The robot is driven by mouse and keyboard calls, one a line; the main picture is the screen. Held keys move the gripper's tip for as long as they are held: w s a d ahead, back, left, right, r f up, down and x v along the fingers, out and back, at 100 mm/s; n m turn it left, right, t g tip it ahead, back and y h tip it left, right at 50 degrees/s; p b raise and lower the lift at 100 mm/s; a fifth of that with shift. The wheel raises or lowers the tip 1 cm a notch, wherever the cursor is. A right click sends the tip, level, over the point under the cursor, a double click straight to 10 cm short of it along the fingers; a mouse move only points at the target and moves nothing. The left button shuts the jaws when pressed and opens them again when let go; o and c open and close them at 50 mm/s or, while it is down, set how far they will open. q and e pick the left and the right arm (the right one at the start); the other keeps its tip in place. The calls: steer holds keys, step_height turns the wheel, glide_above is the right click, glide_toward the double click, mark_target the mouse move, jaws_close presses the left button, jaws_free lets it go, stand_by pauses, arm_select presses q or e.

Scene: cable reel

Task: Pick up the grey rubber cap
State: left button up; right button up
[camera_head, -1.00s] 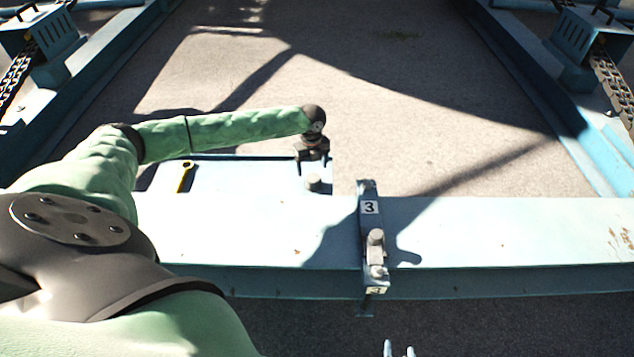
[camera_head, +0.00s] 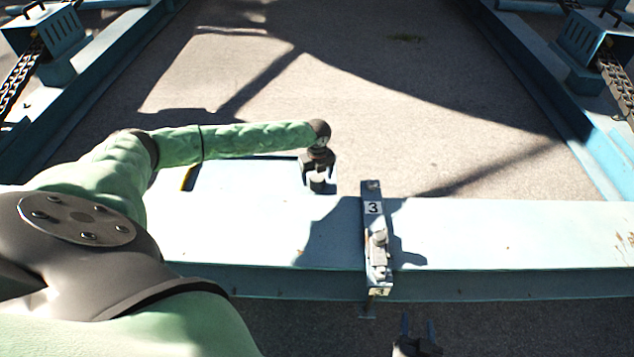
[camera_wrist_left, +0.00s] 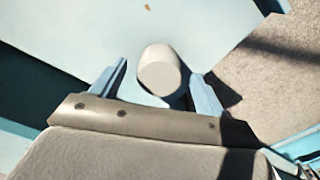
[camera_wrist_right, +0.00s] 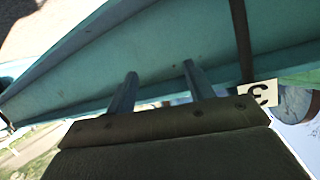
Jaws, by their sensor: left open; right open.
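In the left wrist view the cap (camera_wrist_left: 160,72) shows as a rounded grey cylinder between the two spread fingers of my left gripper (camera_wrist_left: 157,85). I cannot tell whether either finger touches it. My right gripper (camera_head: 419,322) is open and empty, low in front of the blue beam; its fingers (camera_wrist_right: 160,76) point at the beam's side in the right wrist view.
A bracket marked 3 (camera_head: 373,208) with a grey knob stands across the blue beam (camera_head: 500,228), right of the cap. A yellow tool (camera_head: 188,180) lies on the plate, partly hidden by my left arm. Chain housings stand at the far corners. The beam's right part is clear.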

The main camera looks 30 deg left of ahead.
arm_select(q)
steer(key=shift+f, duration=0.95)
arm_select(e)
steer(key=shift+w+r+t, duration=0.2)
steer(key=shift+w+r, duration=0.1)
steer(key=shift+r, duration=0.45)
steer(key=shift+w+r+t, duration=0.2)
steer(key=shift+w+r, duration=0.1)
steer(key=shift+r, duration=0.45)
arm_select(q)
steer(key=c, duration=1)
steer(key=shift+r, duration=0.1)
steer(key=shift+c, duration=0.2)
